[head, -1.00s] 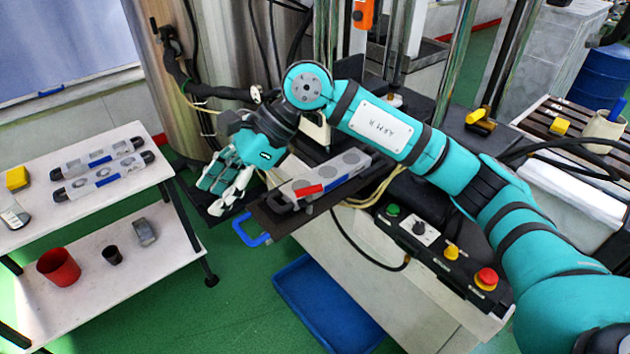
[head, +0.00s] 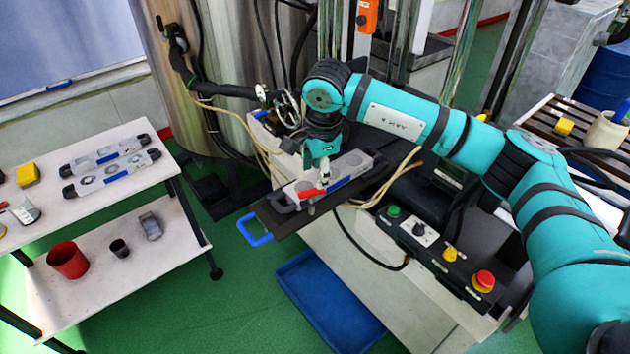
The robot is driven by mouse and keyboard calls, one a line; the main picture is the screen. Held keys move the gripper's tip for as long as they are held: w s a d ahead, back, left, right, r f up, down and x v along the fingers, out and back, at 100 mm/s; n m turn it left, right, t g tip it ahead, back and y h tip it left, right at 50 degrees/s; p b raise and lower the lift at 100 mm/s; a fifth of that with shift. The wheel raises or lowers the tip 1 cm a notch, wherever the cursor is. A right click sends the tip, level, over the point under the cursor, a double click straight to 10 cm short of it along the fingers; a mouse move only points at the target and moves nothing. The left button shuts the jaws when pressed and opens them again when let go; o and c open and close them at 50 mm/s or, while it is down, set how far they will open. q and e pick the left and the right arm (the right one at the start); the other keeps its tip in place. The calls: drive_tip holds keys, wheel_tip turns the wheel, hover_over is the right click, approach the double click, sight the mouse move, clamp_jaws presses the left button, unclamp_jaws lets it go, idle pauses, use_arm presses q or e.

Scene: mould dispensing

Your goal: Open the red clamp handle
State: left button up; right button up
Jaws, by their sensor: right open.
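The red clamp handle (head: 311,193) lies on the near-left end of a grey mould (head: 354,162) with a blue strip. The mould rests on a dark plate (head: 270,222) that has a blue handle (head: 252,232) at its near-left end. My right gripper (head: 313,184) points down over the mould, its fingers open and right at the red handle. Whether a finger touches the handle cannot be told. The gripper hides part of the mould. My left gripper is not in view.
A white two-level cart (head: 105,205) at left carries two similar moulds (head: 110,165), a yellow block (head: 27,174) and a red cup (head: 67,260). A button panel (head: 440,247) is right of the plate. A blue tray (head: 325,300) lies on the green floor.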

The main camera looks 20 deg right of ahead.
sight(314, 190)
drive_tip(key=f, duration=0.3)
drive_tip(key=w+f+p, duration=0.1)
drive_tip(key=f, duration=0.2)
drive_tip(key=shift+w+a+f, duration=0.1)
drive_tip(key=shift+f, duration=0.05)
